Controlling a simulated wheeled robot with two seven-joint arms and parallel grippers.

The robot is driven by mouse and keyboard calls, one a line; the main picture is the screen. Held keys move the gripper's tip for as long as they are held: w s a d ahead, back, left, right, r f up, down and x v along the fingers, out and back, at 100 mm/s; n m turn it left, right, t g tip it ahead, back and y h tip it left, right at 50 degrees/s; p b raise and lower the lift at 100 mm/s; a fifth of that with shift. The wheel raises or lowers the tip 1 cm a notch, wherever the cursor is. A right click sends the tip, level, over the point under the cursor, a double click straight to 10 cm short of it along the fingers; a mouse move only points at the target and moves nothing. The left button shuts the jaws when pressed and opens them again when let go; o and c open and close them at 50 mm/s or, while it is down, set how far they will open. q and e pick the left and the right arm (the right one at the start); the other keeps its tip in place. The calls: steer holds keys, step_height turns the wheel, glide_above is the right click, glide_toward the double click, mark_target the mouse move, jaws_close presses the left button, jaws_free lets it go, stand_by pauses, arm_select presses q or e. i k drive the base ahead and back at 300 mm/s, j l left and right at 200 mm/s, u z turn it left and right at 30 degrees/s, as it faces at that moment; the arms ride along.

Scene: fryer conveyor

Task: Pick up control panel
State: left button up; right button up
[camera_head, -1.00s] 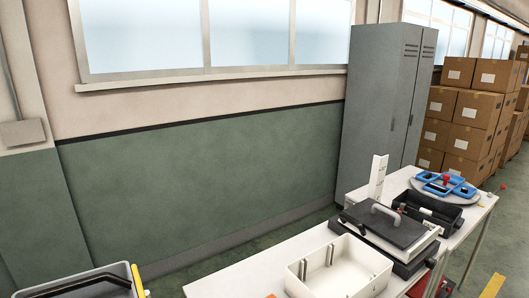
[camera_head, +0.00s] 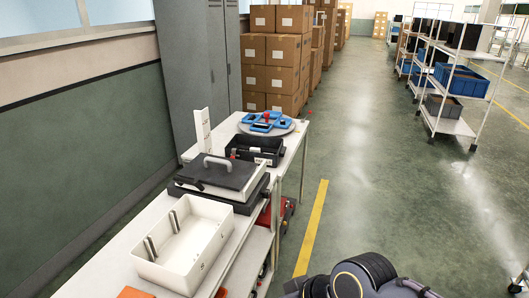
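I cannot tell for sure which thing is the control panel. A blue frame-like part with dark pieces and a red knob (camera_head: 266,121) lies on a round grey plate (camera_head: 288,129) at the table's far end. A dark flat lid with a grey handle (camera_head: 232,177) sits on a white box-like unit in the middle of the table. My grippers are both out of view. Only dark joints of one of my arms (camera_head: 350,280) show at the bottom edge, right of the table.
On the white table (camera_head: 110,270) stand an open white bin (camera_head: 207,262), a black tray (camera_head: 272,158) and a white upright piece (camera_head: 202,130). An orange item (camera_head: 135,293) lies near. Boxes (camera_head: 275,60) and a grey cabinet (camera_head: 190,70) stand behind.

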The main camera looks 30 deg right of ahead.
mark_target(252, 149)
steer(key=i+l+z, duration=0.4)
steer(key=l, duration=0.35)
steer(key=i+l+z, duration=0.4)
steer(key=i+l, duration=0.2)
steer(key=i+l+u, duration=0.1)
steer(key=u, duration=0.75)
steer(key=i+l+u, duration=0.15)
steer(key=l+u, duration=0.15)
steer(key=i+l+u, duration=0.15)
steer(key=l+u, duration=0.2)
steer(key=l, duration=0.2)
steer(key=l+u, duration=0.3)
steer(key=l, duration=0.15)
steer(key=l+u, duration=0.1)
steer(key=l, duration=0.9)
steer(key=i+l, duration=0.1)
steer(key=l, duration=0.9)
steer(key=i+j+u, duration=0.05)
